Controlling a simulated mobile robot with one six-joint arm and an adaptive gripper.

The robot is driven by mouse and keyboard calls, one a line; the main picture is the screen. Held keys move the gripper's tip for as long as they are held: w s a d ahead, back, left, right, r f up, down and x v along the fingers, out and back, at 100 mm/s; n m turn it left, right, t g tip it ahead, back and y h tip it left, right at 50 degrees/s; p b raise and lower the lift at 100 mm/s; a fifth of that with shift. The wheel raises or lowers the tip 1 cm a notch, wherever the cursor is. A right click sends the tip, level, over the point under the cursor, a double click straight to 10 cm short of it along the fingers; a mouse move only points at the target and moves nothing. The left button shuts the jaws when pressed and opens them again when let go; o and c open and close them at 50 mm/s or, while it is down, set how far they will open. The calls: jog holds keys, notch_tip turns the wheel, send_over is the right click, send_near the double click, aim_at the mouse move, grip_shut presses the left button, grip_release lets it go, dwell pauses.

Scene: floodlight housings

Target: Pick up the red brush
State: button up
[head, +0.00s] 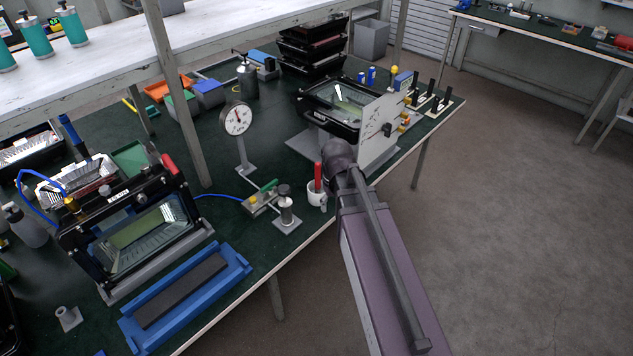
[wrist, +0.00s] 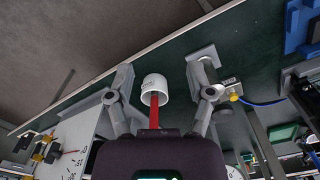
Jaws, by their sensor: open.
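The red brush stands upright in a white cup near the front edge of the green bench; in the head view its red handle (head: 318,177) rises from the white cup (head: 316,197). In the wrist view the red handle (wrist: 154,112) points from the white cup (wrist: 154,88) toward the palm. My gripper (wrist: 160,75) is open, with one finger on each side of the cup and brush and a gap on both sides. The brush's lower end is hidden inside the cup.
A metal post on a square base (head: 286,212) and a small valve block (head: 260,200) stand left of the cup. A dial gauge (head: 237,120) is behind them. A white panel (head: 380,133) with a floodlight housing stands beyond. A blue tray (head: 240,262) lies at the front left.

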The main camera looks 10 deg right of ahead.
aim_at(318, 163)
jog(key=w+r+n+p, duration=0.3)
jog(key=w+r, duration=0.1)
jog(key=w, duration=0.7)
jog(key=w+r+n+p, duration=0.2)
jog(key=w+r+p, duration=0.2)
jog(key=w, duration=0.8)
jog(key=shift+w+r+n, duration=0.2)
jog(key=shift+w+n, duration=0.05)
jog(key=shift+n, duration=0.15)
jog(key=shift+d+f, duration=0.1)
notch_tip(318, 163, down, 8)
jog(key=b, duration=0.8)
jog(key=shift+f, duration=0.2)
jog(key=shift+f, duration=0.1)
jog(key=f+b, duration=0.3)
jog(key=shift+s+f+b, duration=0.15)
jog(key=shift+s+b, duration=0.15)
jog(key=shift+b, duration=0.05)
jog(key=shift+f+b, duration=0.85)
jog(key=shift+f, duration=0.05)
